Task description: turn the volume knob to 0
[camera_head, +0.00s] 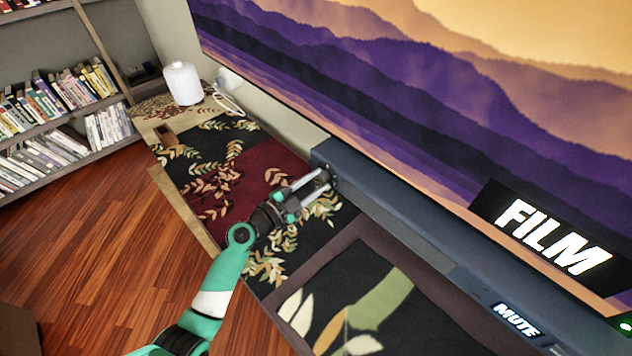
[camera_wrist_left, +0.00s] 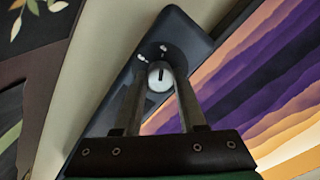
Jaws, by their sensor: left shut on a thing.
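The volume knob (camera_wrist_left: 159,77) shows in the left wrist view as a round white knob with a dark pointer line, on the end of a dark soundbar (camera_wrist_left: 182,32). Small white marks sit on the bar beyond the knob. My left gripper (camera_wrist_left: 160,82) has its two fingers on either side of the knob and is shut on it. In the head view my left gripper (camera_head: 326,181) reaches the left end of the soundbar (camera_head: 420,220); the knob cannot be made out there. A lit display (camera_head: 515,320) on the soundbar reads "MUTE". My right gripper is not in view.
A large screen (camera_head: 420,110) showing purple hills and a "FILM" label (camera_head: 548,235) rises behind the soundbar. A patterned cabinet top (camera_head: 255,165) lies below my left arm. A white container (camera_head: 183,83) stands at its far end, near bookshelves (camera_head: 60,100).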

